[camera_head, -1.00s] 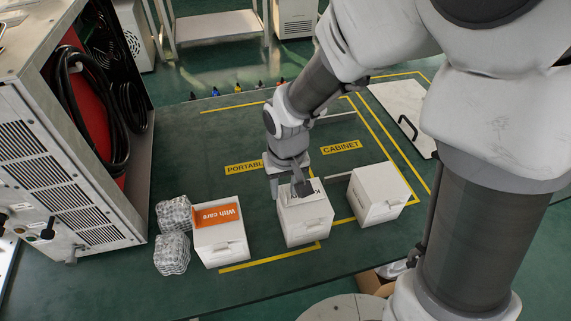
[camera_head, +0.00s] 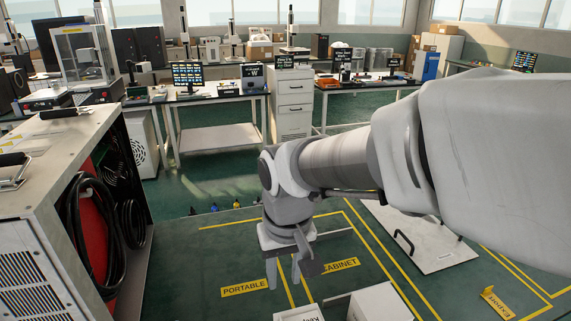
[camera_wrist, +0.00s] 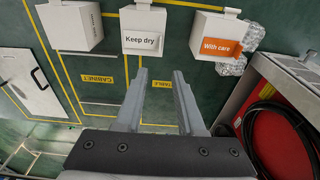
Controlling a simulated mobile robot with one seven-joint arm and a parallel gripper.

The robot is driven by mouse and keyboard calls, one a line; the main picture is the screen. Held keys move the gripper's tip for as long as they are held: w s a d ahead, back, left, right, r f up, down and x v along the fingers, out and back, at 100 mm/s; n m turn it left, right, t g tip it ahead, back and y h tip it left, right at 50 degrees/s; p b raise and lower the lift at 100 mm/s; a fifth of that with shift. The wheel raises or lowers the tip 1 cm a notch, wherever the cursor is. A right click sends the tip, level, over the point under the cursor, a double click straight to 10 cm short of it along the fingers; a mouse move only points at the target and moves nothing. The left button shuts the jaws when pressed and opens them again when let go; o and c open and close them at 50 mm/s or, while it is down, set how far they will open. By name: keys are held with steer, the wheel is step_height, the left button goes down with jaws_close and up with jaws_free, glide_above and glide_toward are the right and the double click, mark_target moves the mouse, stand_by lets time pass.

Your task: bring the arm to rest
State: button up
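My gripper (camera_head: 284,280) hangs pointing down over the green work surface (camera_head: 215,250), just behind the white boxes in the head view. In the wrist view my gripper (camera_wrist: 159,88) has its two fingers apart with nothing between them. A white box labelled "Keep dry" (camera_wrist: 142,20) stands ahead of the fingertips, apart from them. In the head view only the top edge of that box (camera_head: 298,314) shows at the bottom of the picture. My arm reaches in from the right.
A plain white box (camera_head: 380,303) stands to the right. A box with an orange "With care" label (camera_wrist: 216,38) and clear wrapped packs (camera_wrist: 232,66) show in the wrist view. A machine with a coiled black hose (camera_head: 95,235) rises on the left. A white panel with a handle (camera_head: 420,237) lies at right.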

steer(key=shift+d, duration=0.1)
steer(key=s+d+r+m+t, duration=0.1)
steer(key=s+d+r+t, duration=0.1)
steer(key=d, duration=0.5)
steer(key=s+d+r+m+t+p, duration=0.1)
steer(key=s+d+r+m+t, duration=0.1)
steer(key=s+d+r, duration=0.3)
steer(key=shift+s+d+r, duration=0.25)
steer(key=shift+s+d, duration=0.7)
steer(key=shift+d, duration=0.1)
